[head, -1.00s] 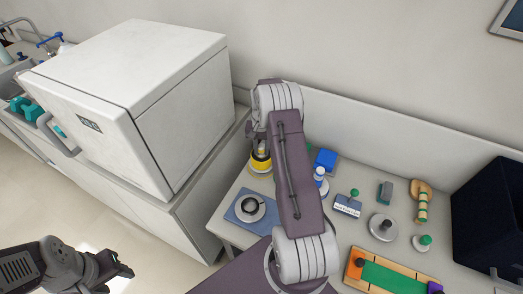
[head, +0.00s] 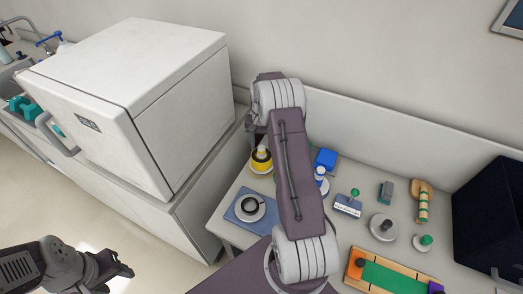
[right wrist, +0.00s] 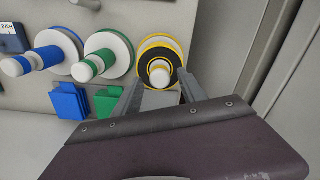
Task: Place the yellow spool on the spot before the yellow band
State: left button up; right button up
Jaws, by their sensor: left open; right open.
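The yellow spool (head: 261,161) has a black-and-yellow face with a white knob; it sits on the table at the far left of the row. In the right wrist view the spool (right wrist: 158,62) lies just beyond my right gripper (right wrist: 160,86), whose fingers are open, one to each side of its lower edge. I cannot tell whether they touch it. In the head view my arm hides the right gripper. My left gripper (head: 117,272) is open and empty over the floor, far from the table. I cannot make out a yellow band or a spot before it.
A green spool (right wrist: 100,60) and a blue spool (right wrist: 50,55) stand beside the yellow one. Green (right wrist: 106,104) and blue blocks (right wrist: 69,101) are near them. A white cabinet (head: 140,100) stands left of the table.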

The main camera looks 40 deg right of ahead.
notch_tip(320, 180, up, 9)
jog(key=shift+a+f, duration=0.15)
jog(key=shift+a, duration=0.05)
jog(key=s+a+n, duration=0.2)
jog(key=s+a, duration=0.1)
jog(key=a, duration=0.4)
jog(key=s+a+n, duration=0.3)
jog(key=s+a, duration=0.1)
jog(key=a, duration=0.4)
jog(key=s+a+f+n, duration=0.1)
jog(key=s+a, duration=0.2)
jog(key=s, duration=0.3)
jog(key=s+a+f+n+t, duration=0.1)
jog(key=s+a+n, duration=0.1)
jog(key=s, duration=0.3)
jog(key=shift+s+a+f+n, duration=0.3)
jog(key=shift+s+a, duration=0.05)
jog(key=shift+a, duration=0.55)
